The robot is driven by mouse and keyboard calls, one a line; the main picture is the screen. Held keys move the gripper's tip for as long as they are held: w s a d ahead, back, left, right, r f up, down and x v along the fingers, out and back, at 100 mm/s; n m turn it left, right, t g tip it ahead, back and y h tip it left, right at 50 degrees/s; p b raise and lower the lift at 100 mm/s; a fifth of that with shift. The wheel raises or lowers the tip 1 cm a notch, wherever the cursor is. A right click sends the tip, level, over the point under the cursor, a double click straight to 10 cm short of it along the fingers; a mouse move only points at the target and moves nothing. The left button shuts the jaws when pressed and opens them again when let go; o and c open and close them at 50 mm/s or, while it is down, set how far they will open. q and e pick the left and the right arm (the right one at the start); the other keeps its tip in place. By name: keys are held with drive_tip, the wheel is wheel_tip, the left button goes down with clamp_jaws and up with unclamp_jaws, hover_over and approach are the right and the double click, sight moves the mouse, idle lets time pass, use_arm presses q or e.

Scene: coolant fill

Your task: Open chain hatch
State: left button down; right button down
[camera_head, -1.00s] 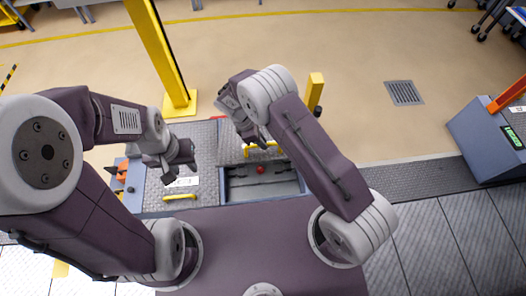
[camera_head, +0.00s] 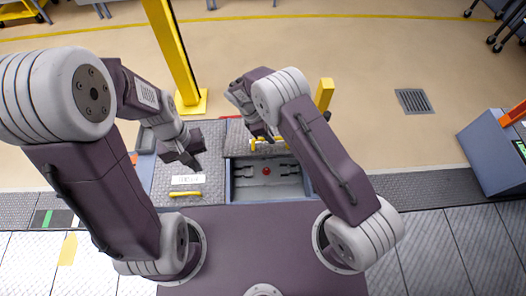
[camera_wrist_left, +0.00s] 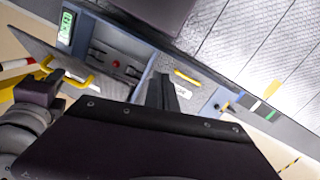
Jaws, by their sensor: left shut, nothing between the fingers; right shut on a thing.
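The right-hand hatch lid (camera_head: 238,140) stands swung up on the far side of its recess (camera_head: 240,192). The open recess shows a red ball (camera_head: 266,171); it also shows in the left wrist view (camera_wrist_left: 115,63). My right gripper (camera_head: 266,138) is shut on the lid's yellow handle (camera_head: 256,148); that handle also shows in the left wrist view (camera_wrist_left: 80,79). The left-hand hatch (camera_head: 168,178) is closed, with a white label and its own yellow handle (camera_head: 185,194). My left gripper (camera_head: 194,162) is shut and empty above it; its fingers show in the left wrist view (camera_wrist_left: 162,92).
A yellow post (camera_head: 180,60) stands behind the left hatch and a shorter yellow post (camera_head: 324,95) behind the right arm. A grey console (camera_head: 495,155) stands at the far right. The floor around the drain grate (camera_head: 413,100) is clear.

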drive_tip(key=shift+w+f, duration=0.1)
drive_tip(key=shift+w, duration=0.15)
drive_tip(key=shift+a, duration=0.1)
use_arm(q)
drive_tip(key=w+d+f+n+t+h, duration=0.1)
drive_tip(key=w+d+f+n+h, duration=0.15)
drive_tip(key=f+n+h, duration=0.45)
drive_tip(key=w+d+f+n+h, duration=0.1)
drive_tip(key=d+f+n+h, duration=0.35)
drive_tip(key=f+n, duration=0.4)
drive_tip(key=w+d+f+n+t+h, duration=0.1)
drive_tip(key=d+f+n+h, duration=0.2)
drive_tip(key=f+n+h, duration=0.4)
drive_tip(key=w+d+r+n+t, duration=0.1)
drive_tip(key=w+d+r+n, duration=0.1)
drive_tip(key=d+r, duration=0.3)
drive_tip(key=w+d, duration=0.1)
drive_tip(key=d, duration=0.2)
drive_tip(key=shift+w+d, duration=0.3)
